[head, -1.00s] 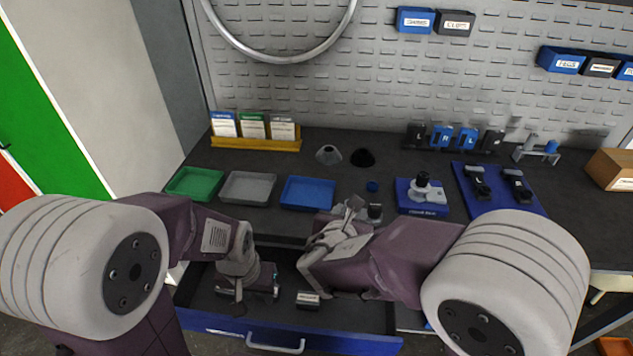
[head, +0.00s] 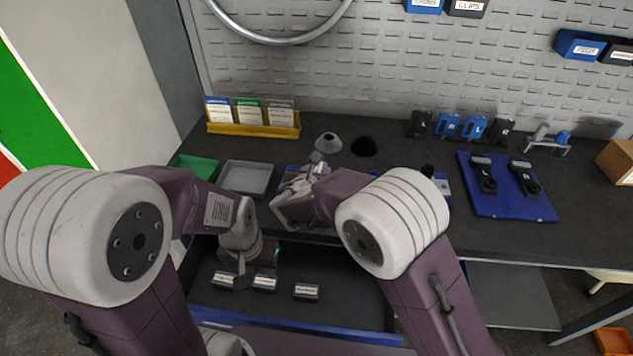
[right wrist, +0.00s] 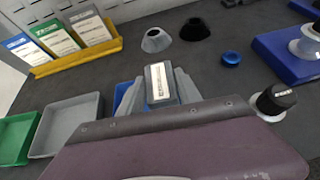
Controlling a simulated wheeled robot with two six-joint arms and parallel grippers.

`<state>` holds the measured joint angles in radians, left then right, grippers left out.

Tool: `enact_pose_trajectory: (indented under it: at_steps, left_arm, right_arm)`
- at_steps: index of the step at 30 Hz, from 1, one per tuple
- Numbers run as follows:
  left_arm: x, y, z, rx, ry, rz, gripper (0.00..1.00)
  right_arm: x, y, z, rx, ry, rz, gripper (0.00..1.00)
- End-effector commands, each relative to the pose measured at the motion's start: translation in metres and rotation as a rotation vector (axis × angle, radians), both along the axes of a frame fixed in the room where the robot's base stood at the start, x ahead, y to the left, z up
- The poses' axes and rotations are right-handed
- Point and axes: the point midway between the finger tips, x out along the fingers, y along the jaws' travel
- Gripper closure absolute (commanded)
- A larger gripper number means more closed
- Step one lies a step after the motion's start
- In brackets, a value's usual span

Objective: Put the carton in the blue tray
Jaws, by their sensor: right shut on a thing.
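The carton (right wrist: 160,84) is a small grey block with a white label. In the right wrist view my right gripper (right wrist: 158,92) is shut on it, with one finger on each side. The blue tray (right wrist: 121,89) shows behind and beside the left finger, mostly hidden by the gripper; the carton appears over or close to it, and its height is unclear. In the head view my right gripper (head: 300,190) covers most of the tray. My left gripper (head: 241,268) hangs over the open drawer, and its fingers are too unclear to judge.
The open drawer (head: 340,280) holds several small labelled boxes (head: 306,292). A grey tray (head: 246,178) and a green tray (head: 197,168) stand left of the blue tray. A yellow card rack (head: 254,130), a grey cone (head: 328,143) and a dark cone (head: 364,146) stand behind.

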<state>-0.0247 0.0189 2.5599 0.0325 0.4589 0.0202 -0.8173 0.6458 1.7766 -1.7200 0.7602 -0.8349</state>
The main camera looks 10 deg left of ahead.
Motion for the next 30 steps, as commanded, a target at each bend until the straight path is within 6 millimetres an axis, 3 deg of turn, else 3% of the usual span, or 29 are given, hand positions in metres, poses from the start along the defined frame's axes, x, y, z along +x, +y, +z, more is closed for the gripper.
enact_pose_trajectory:
  at_steps: [2,9,20,21,22,30]
  left_arm:
    - [0.000,0.000,-0.001,0.000,0.000,0.000,0.64]
    - [0.000,0.000,-0.008,0.000,0.000,0.000,0.64]
    - [0.000,0.000,-0.012,0.000,0.000,0.000,0.64]
    - [0.000,0.000,-0.012,0.000,0.000,0.000,0.64]
    - [0.000,0.000,-0.011,0.000,0.000,0.000,0.64]
    - [0.000,0.000,-0.010,0.000,0.000,0.000,0.64]
  right_arm:
    - [0.001,0.000,-0.002,0.000,0.000,0.000,1.00]
    - [0.000,0.000,-0.039,-0.002,0.001,0.000,1.00]
    - [0.000,0.000,-0.044,0.000,0.000,0.000,1.00]
    - [0.000,0.000,-0.044,0.000,0.000,0.000,0.57]
    - [0.000,0.000,-0.043,0.000,0.000,0.000,0.50]
    - [0.000,0.000,-0.043,0.000,0.000,0.000,0.50]
